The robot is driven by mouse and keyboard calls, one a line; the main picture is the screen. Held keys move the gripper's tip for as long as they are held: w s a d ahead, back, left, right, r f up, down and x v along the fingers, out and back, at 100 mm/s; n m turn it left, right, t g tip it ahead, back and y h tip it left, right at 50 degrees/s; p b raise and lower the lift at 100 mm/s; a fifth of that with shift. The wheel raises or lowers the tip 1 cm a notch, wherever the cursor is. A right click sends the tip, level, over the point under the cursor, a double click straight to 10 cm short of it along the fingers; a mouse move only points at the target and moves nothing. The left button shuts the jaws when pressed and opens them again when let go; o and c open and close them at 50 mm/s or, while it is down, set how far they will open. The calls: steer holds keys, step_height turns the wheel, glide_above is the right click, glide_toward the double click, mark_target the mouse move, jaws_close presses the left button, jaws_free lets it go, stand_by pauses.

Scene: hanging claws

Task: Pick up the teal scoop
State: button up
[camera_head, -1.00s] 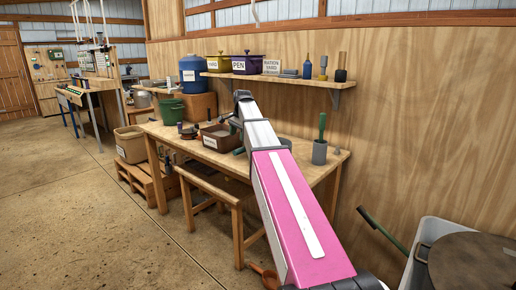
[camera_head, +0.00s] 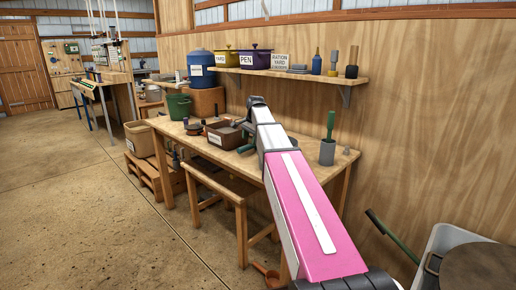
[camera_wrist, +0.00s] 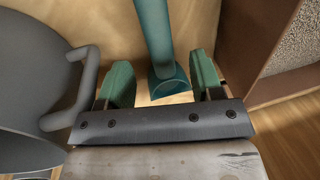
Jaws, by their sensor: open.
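The teal scoop (camera_wrist: 157,35) shows in the wrist view, its long shaft running down from the top edge to a wider, hollow-looking end. My gripper (camera_wrist: 161,76) is open, with one green finger on each side of the scoop's lower end. A gap shows on both sides, so the fingers do not appear to press on it. In the head view, my arm hides the scoop and most of my gripper, and I cannot make out either clearly.
In the wrist view, a grey vessel with a handle (camera_wrist: 40,80) is close on the left. A brown bin (camera_wrist: 270,50) with grainy contents is close on the right. The head view shows the workbench (camera_head: 190,140), a shelf (camera_head: 300,75) above it and a stool (camera_head: 222,185) in front.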

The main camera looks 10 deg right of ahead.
mark_target(249, 147)
steer(key=shift+w+a+f, duration=0.1)
steer(key=shift+w+f, duration=0.05)
steer(key=shift+f, duration=0.75)
steer(key=shift+w+a+f, duration=0.1)
steer(key=shift+w+f, duration=0.05)
steer(key=shift+f, duration=0.8)
steer(key=shift+w+a+f, duration=0.1)
steer(key=shift+w+f, duration=0.05)
steer(key=shift+f, duration=0.75)
jaws_close()
